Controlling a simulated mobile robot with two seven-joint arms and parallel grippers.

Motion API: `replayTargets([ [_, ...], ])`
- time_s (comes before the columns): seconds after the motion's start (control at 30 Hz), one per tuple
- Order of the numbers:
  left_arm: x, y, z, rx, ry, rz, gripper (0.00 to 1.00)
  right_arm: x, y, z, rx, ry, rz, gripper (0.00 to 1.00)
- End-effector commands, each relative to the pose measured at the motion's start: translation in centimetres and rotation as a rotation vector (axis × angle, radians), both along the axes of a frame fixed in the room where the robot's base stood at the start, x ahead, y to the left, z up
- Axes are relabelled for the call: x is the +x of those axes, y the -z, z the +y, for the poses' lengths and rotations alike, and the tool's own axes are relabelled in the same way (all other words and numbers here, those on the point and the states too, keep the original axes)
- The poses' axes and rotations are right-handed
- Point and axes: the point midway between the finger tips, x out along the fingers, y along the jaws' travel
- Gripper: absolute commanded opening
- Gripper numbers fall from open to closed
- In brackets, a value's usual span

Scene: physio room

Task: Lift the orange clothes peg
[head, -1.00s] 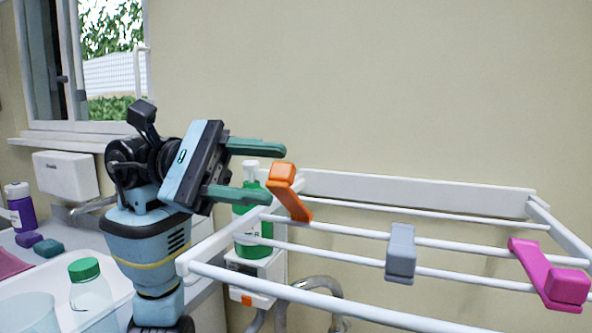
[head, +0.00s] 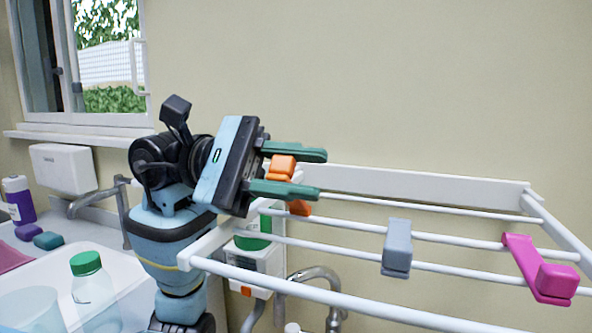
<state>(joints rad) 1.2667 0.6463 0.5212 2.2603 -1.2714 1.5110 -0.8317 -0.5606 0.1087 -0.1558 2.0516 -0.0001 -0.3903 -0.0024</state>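The orange clothes peg (head: 282,167) sits at the left end of the white drying rack (head: 400,312). Its upper part shows between the two green fingers of my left gripper (head: 304,174). The lower finger crosses in front of the peg and hides its middle, and the peg's lower end shows just beneath that finger. The fingers are spread apart, one above the other, pointing right. I cannot tell whether either finger touches the peg. My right gripper is not in view.
A grey peg (head: 397,248) and a pink peg (head: 540,270) are on the rack's rods to the right. A green-and-white bottle (head: 254,238) stands behind the rack. A green-capped bottle (head: 90,285) is at lower left. The wall area above the rack is clear.

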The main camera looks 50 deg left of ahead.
Motion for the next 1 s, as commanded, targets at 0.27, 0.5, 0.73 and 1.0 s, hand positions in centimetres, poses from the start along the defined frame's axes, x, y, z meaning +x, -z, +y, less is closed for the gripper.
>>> replayTargets([
  [0.27, 0.0, 0.0, 0.0, -0.001, -0.001, 0.002, 0.00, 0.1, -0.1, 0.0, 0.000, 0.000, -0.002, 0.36],
  [0.5, 0.4, -0.4, 0.3, -0.027, -0.004, 0.053, 0.00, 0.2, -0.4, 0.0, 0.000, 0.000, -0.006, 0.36],
  [0.73, 1.4, -1.2, 0.9, -0.100, -0.005, 0.185, 0.00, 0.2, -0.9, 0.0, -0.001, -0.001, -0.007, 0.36],
  [1.0, 3.3, -2.1, 2.1, -0.221, -0.006, 0.402, 0.00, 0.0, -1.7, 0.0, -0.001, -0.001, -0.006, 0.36],
])
